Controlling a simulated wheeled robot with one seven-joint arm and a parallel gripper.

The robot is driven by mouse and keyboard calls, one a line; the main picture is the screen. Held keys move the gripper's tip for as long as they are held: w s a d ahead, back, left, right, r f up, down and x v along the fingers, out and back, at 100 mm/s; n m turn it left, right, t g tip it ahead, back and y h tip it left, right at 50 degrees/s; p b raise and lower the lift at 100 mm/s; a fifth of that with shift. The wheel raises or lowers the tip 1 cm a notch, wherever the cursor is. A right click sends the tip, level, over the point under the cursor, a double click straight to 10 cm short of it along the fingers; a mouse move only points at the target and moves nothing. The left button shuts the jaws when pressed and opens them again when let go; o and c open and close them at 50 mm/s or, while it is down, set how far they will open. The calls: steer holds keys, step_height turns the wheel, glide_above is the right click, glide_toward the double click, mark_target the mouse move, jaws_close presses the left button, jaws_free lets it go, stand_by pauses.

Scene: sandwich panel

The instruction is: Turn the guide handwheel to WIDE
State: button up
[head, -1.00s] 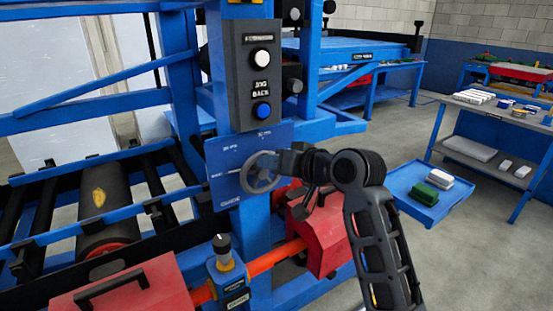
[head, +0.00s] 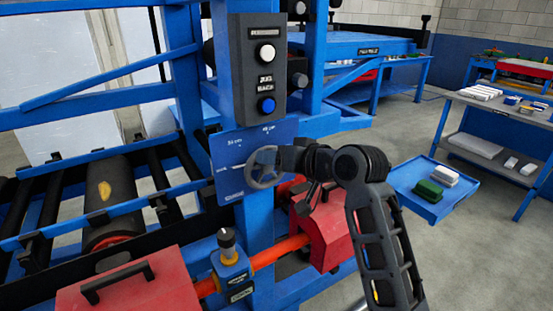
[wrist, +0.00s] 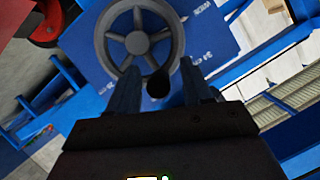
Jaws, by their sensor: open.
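The guide handwheel (head: 263,181) is a grey spoked wheel on a blue plate (head: 228,150) with white markings, below the button box. In the wrist view the handwheel (wrist: 138,44) shows its rim, spokes and a dark knob (wrist: 158,84) at its near edge. My gripper (wrist: 160,88) is open, with one finger on each side of the knob. In the head view my gripper (head: 284,158) is at the wheel's right side and hides part of it. Whether the fingers touch the knob I cannot tell. The plate's small lettering is mostly unreadable; "WIDE" cannot be made out clearly.
A dark box (head: 258,70) with a white and a blue button is above the plate. A red block (head: 322,232) on an orange bar and a black-knobbed post (head: 230,262) are below. A blue tray (head: 420,190) stands to the right over open floor.

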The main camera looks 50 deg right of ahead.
steer(key=shift+s, duration=0.15)
steer(key=b+v, duration=0.1)
steer(key=v, duration=0.6)
steer(key=shift+s+r, duration=0.15)
steer(key=shift+s, duration=0.1)
stand_by(0.3)
steer(key=s+a+f+n+h, duration=0.1)
steer(key=s+a+f+n, duration=0.1)
steer(key=s+a+f, duration=1.1)
steer(key=s+a+n+y, duration=0.1)
steer(key=s+a+n, duration=0.1)
steer(key=s, duration=0.6)
steer(key=s+a+n+y, duration=0.1)
steer(key=s+a, duration=0.3)
steer(key=s, duration=0.5)
steer(key=shift+a+r+n+t, duration=0.35)
steer(key=shift+r+n+t, duration=0.05)
steer(key=shift+n, duration=0.5)
